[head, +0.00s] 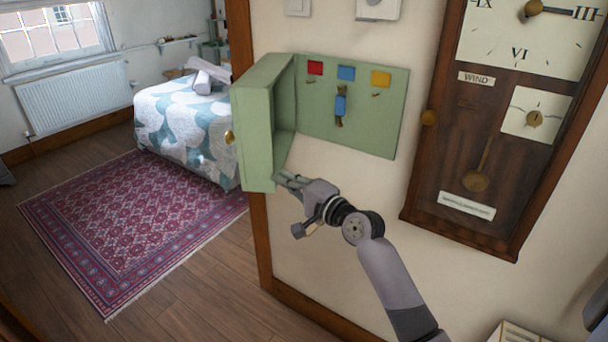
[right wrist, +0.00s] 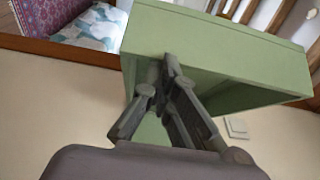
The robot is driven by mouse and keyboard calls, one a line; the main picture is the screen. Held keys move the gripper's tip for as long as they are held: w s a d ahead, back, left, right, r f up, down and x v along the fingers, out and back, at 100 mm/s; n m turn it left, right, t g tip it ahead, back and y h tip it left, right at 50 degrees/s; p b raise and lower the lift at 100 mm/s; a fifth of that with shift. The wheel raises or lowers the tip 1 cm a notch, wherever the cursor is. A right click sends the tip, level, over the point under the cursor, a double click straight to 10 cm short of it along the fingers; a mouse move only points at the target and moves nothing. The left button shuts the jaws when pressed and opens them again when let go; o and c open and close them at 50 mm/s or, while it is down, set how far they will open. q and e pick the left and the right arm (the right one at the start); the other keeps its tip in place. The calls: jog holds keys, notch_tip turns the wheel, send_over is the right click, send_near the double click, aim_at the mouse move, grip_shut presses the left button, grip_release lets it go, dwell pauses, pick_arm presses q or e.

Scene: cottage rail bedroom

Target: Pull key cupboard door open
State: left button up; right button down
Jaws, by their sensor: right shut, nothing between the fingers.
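The green key cupboard (head: 352,132) hangs on the cream wall. Its box-like door (head: 258,130) stands wide open, swung out to the left, with a brass knob (head: 229,137) on its outer face. On the back panel are red, blue and yellow labels, and a key with a blue tag (head: 341,105) hangs under the blue one. My right gripper (head: 282,179) is shut and empty at the door's lower inner edge. In the right wrist view its fingers (right wrist: 170,70) overlap the green door (right wrist: 215,50); I cannot tell whether they touch. My left gripper is out of view.
A wooden wall clock (head: 470,150) hangs to the right of the cupboard. A wooden post (head: 262,235) stands behind the door. To the left are a bed (head: 180,120) and a red patterned rug (head: 130,220) on a wooden floor.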

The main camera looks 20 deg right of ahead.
jog(key=w+a, duration=0.7)
jog(key=a, duration=0.5)
jog(key=shift+w, duration=0.15)
jog(key=shift+d, duration=0.1)
